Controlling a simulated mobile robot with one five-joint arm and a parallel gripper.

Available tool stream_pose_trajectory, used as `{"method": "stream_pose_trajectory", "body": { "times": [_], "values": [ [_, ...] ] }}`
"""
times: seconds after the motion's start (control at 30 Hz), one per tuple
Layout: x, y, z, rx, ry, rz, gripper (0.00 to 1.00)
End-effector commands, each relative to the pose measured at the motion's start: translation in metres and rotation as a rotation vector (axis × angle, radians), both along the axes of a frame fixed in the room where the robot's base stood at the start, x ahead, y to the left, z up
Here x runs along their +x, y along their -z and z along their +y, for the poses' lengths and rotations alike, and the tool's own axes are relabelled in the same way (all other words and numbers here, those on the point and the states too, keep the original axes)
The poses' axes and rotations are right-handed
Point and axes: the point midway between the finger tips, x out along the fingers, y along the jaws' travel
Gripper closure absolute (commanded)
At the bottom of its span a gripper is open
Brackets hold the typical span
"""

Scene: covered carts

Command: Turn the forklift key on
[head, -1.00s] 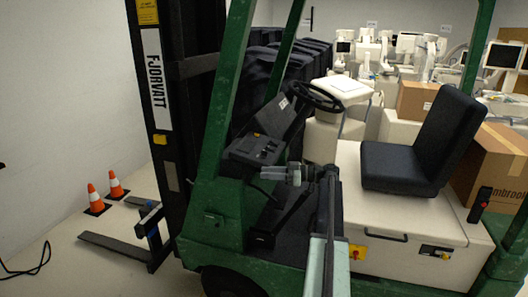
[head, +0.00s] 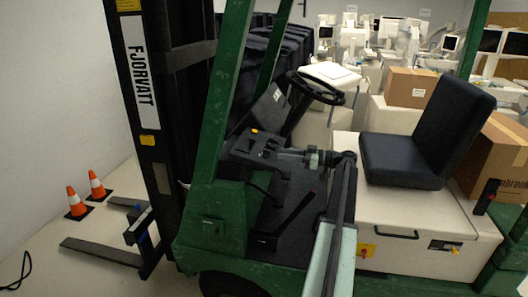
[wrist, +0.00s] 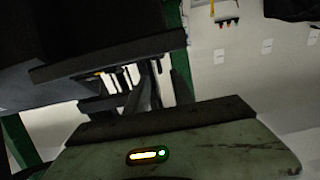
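The forklift's dark control console (head: 254,150) is left of centre in the head view. It has a yellow button (head: 254,131) and small dark controls on its face. I cannot pick out the key among them. My gripper (head: 284,155) is just right of the console, at about the height of its face, and points left toward it. I cannot tell whether it touches the console or how far its fingers are apart. The wrist view shows dark parts close up and a worn green-grey surface with a lit yellow light (wrist: 147,155); no key is recognisable there.
The steering wheel (head: 315,87) is above and behind my gripper. The black seat (head: 410,155) is to the right, and a green post (head: 222,100) rises left of the console. Orange cones (head: 77,202) stand by the forks (head: 100,252). Boxes and carts fill the back.

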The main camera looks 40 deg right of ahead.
Motion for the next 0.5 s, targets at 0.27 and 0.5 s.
{"method": "stream_pose_trajectory", "body": {
  "times": [0.27, 0.5],
  "values": [
    [0.033, 0.000, 0.022, 0.000, -0.003, 0.000, 0.71],
    [0.063, 0.000, 0.040, 0.000, -0.001, 0.000, 0.71]
  ]
}}
